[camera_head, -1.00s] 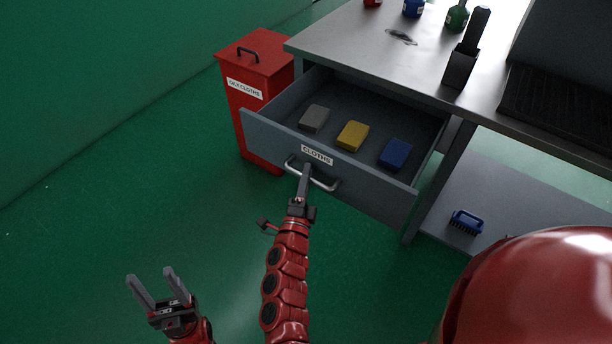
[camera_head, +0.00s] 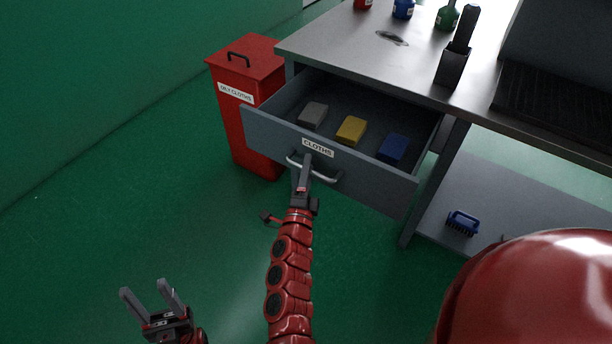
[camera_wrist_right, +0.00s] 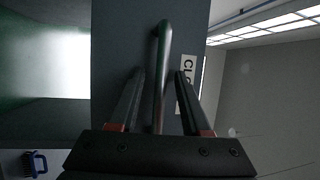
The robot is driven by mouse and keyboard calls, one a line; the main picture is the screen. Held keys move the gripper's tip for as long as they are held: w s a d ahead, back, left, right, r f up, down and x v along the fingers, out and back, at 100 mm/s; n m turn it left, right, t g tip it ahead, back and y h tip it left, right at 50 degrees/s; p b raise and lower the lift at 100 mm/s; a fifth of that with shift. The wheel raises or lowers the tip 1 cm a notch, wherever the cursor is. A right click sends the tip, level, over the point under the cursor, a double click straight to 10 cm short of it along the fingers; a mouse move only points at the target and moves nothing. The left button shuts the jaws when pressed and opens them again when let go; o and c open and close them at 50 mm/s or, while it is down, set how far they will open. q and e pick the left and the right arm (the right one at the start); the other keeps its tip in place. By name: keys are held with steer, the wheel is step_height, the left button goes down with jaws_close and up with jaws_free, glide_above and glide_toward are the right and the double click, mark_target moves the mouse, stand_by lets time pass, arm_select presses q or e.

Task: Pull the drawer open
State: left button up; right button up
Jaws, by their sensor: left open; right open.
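The grey drawer (camera_head: 375,186) stands well out from under the bench, and its inside shows. Its front has a "CLOTHS" label (camera_head: 318,148) and a silver bar handle (camera_head: 326,180). My right gripper (camera_head: 303,160) is at the handle with its fingers apart. In the right wrist view the handle bar (camera_wrist_right: 163,50) runs between the two fingers of the right gripper (camera_wrist_right: 160,75), with a gap showing on each side. My left gripper (camera_head: 147,290) is open and empty, low at the left, away from the drawer.
Grey, yellow (camera_head: 351,130) and blue blocks lie in the drawer. A red "OILY CLOTHS" bin (camera_head: 240,120) stands left of it. Bottles and a black holder (camera_head: 452,68) are on the bench (camera_head: 340,48). A blue brush (camera_head: 463,222) lies on the lower shelf. Green floor in front is clear.

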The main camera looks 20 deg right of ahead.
steer(key=p+v, duration=0.2)
steer(key=v, duration=1.5)
steer(key=shift+s, duration=0.15)
steer(key=shift+a+f, duration=0.1)
steer(key=shift+a, duration=0.05)
